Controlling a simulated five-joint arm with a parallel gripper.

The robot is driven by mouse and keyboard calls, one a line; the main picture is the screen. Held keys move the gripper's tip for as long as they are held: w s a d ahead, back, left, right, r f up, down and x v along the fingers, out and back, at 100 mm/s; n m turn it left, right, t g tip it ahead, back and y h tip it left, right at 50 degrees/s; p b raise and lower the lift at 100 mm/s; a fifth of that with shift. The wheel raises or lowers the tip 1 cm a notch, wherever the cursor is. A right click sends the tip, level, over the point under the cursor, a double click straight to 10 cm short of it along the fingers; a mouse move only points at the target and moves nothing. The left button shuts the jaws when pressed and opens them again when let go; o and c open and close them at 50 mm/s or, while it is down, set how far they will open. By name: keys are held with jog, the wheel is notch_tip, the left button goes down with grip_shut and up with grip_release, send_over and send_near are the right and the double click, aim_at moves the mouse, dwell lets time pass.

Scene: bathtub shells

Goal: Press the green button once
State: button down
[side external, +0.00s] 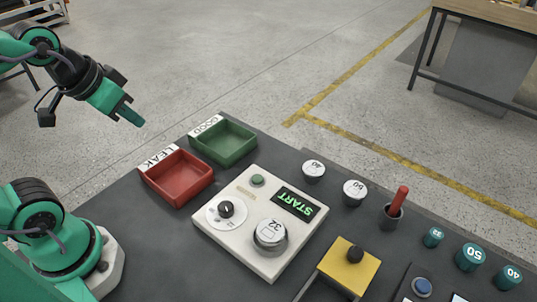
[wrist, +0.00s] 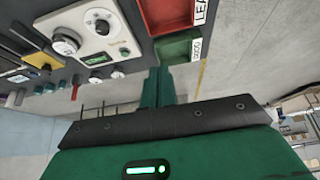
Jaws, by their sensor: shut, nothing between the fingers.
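The green button (side external: 257,181) is a small round button at the upper left of a white control panel (side external: 216,237). Beside it on the panel are a lit START display (side external: 293,202), a black knob on a white dial (side external: 226,209) and a silver cap marked 32 (side external: 270,234). My gripper (side external: 137,121) is shut and empty, raised in the air at the upper left, well apart from the panel. In the wrist view my closed fingers (wrist: 158,87) point toward the bench, with the panel (wrist: 118,20) at upper left.
A red LEAK tray (side external: 187,197) and a green GOOD tray (side external: 251,155) sit on the dark bench, left of and behind the panel. A red-handled lever (side external: 397,202), a yellow block with a black knob (side external: 349,268) and several marked caps stand to the right.

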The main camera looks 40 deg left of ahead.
jog(key=m+t+h, duration=0.3)
jog(key=m, duration=1.1)
send_over(252, 179)
notch_tip(252, 179, down, 10)
jog(key=shift+f, duration=0.2)
jog(key=shift+f, duration=0.1)
jog(key=shift+f, duration=4.3)
